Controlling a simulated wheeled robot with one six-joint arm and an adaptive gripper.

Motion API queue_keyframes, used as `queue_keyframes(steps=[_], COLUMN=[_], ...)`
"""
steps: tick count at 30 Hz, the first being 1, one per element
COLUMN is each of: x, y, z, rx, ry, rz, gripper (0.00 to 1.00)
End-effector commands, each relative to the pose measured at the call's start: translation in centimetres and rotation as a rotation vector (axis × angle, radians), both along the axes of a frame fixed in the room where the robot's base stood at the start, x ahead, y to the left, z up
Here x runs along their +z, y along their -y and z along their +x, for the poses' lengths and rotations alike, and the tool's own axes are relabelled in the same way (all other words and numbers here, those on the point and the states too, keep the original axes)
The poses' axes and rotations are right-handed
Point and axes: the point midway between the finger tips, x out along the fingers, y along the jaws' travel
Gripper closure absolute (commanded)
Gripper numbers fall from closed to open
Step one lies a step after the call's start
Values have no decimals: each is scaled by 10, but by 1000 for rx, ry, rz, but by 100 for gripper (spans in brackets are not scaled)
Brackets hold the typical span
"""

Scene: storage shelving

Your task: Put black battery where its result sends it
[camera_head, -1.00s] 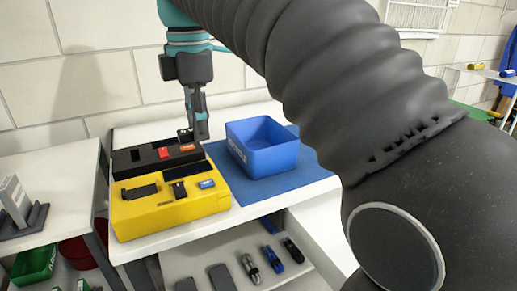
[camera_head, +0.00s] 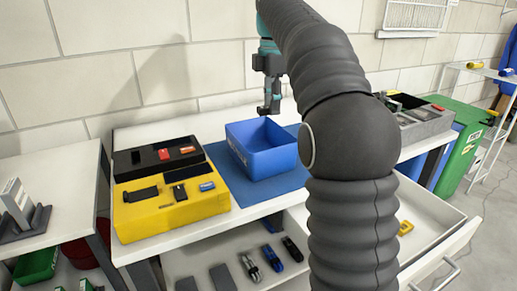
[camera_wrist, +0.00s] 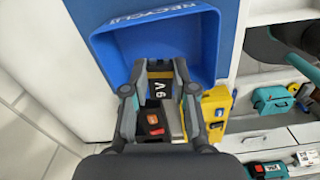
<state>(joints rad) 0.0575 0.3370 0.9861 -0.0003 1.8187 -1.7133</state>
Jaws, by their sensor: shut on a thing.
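My gripper (camera_head: 268,108) is over the blue recycling bin (camera_head: 270,162), with its fingertips near the bin's back rim. In the wrist view my gripper (camera_wrist: 160,78) is shut on a small black battery (camera_wrist: 160,90) with "9V" lettering. The bin (camera_wrist: 205,25) surrounds the battery on the far side in that view, with its printed "RECYCLI" wall at the top. In the head view the battery itself is too small to make out. I cannot tell how far the battery is above the bin floor.
Left of the bin stand a black tray (camera_head: 140,167) with red and orange items and a yellow tester block (camera_head: 150,219) with slots. A blue mat (camera_head: 228,188) lies under the bin. An open drawer (camera_head: 435,218) and a grey box (camera_head: 425,128) are at the right.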

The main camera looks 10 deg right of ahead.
Motion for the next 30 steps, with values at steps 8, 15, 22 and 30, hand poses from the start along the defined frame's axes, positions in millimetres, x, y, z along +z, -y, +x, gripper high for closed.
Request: queue_keyframes(steps=[8, 15, 22, 30], x=[11, -5, -31, -49], y=[-1, -2, -2, -2], z=[2, 2, 1, 2], rx=[140, 153, 152, 151], ry=[0, -2, -2, 0], rz=[0, 0, 1, 0], gripper=[100, 100, 100, 100])
